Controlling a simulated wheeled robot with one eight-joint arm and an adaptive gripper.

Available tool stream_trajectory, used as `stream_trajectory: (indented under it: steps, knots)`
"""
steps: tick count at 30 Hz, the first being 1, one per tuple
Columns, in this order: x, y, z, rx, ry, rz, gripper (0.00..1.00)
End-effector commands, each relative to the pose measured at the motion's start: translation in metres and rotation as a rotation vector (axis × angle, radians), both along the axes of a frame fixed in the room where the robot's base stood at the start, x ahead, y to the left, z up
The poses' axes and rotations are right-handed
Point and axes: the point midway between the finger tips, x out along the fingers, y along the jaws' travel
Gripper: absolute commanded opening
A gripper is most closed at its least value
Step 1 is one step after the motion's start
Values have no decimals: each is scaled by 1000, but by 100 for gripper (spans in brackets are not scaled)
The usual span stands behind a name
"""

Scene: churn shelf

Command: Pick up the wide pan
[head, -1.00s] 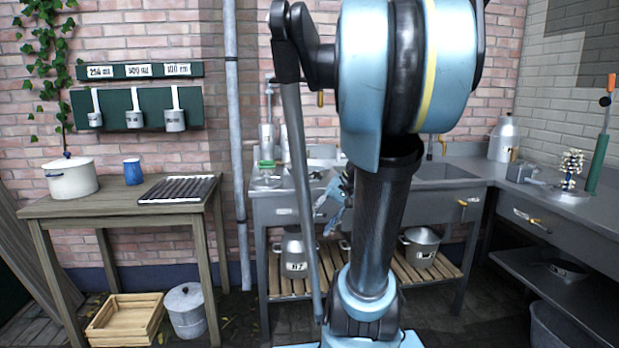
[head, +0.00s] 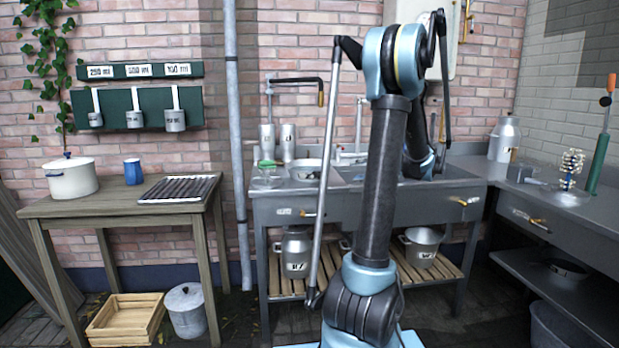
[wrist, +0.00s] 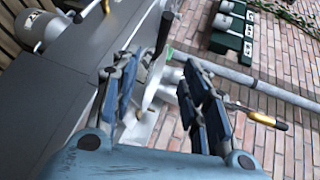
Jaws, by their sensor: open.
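In the head view the gripper is hidden behind my arm.
Metal cylinders (head: 267,140), a green item (head: 266,163) and a tap (head: 350,155) stand close around the pan. Pots (head: 295,255) sit on the slatted shelf below. A wooden table (head: 110,200) stands left.

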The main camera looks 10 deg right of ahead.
Motion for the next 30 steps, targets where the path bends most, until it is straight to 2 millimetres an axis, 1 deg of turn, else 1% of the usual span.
stream_trajectory:
  steps: [1,3,5,7,24,30]
  knots:
    - [3,-8,0,11,-9,-6,41]
    - [5,-14,1,25,-19,-10,41]
    - [7,-15,1,30,-24,-12,41]
    - [10,-11,0,33,-26,-11,41]
    - [60,67,-22,33,-25,-10,41]
    - [70,81,-26,32,-25,-12,41]
